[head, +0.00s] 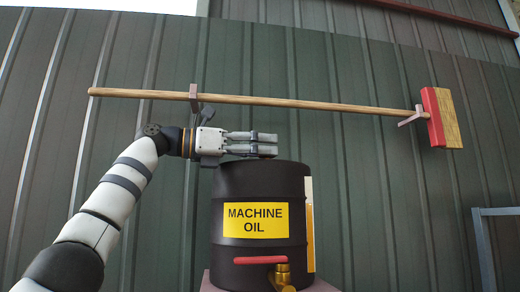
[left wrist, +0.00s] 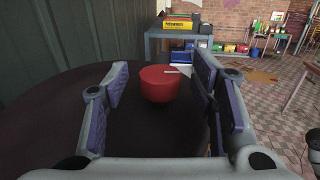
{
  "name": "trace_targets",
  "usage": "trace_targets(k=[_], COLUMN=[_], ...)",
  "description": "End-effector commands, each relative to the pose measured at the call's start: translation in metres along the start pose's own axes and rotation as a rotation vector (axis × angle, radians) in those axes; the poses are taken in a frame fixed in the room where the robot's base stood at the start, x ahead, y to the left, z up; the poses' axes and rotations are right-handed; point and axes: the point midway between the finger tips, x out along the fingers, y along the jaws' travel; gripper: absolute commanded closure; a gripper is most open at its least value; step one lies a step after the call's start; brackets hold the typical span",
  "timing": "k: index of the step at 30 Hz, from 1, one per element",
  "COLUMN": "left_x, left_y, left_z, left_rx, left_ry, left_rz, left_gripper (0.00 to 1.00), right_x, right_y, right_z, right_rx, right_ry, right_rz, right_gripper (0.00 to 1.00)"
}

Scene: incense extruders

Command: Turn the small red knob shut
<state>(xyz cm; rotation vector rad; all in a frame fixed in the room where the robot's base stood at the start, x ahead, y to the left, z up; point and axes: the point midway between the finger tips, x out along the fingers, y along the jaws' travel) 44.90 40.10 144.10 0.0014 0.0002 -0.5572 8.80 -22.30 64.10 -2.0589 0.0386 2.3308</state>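My left gripper (left wrist: 160,76) is open, with one finger on each side of the knob and a visible gap on both sides. In the head view my left gripper (head: 270,144) is just above the rim of the black machine oil drum (head: 228,192). The knob cannot be made out there behind the fingers. My right gripper is in neither view.
A red lever (head: 260,260) and a brass tap (head: 283,276) are low on the drum's front. A broom (head: 300,102) hangs on the corrugated wall behind. In the left wrist view, a blue-grey table (left wrist: 178,33) stands beyond the drum.

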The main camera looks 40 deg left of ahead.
Motion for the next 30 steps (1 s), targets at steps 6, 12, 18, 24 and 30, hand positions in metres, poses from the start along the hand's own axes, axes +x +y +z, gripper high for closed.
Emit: trace_targets(k=[6, 12, 18, 24, 30], left_x=[-0.001, -0.034, -0.088, -0.117, -0.121], left_y=[0.0, 0.0, 0.0, 0.0, 0.0], left_z=[0.0, 0.001, 0.001, 0.0, 0.0], left_rx=[-0.001, -0.001, -0.001, 0.0, -0.001], left_ry=[-0.001, -0.005, -0.005, -0.002, 0.0], left_rz=[0.0, 0.002, 0.002, 0.001, 0.0], left_gripper=[0.47, 0.47, 0.47, 0.47, 0.47], right_x=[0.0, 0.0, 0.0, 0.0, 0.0], right_y=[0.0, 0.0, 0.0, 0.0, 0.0], right_z=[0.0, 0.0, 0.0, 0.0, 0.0], right_rx=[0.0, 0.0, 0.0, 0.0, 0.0], right_ry=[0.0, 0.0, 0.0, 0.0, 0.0], right_rz=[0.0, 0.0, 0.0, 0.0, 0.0], right_gripper=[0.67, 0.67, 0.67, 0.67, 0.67])
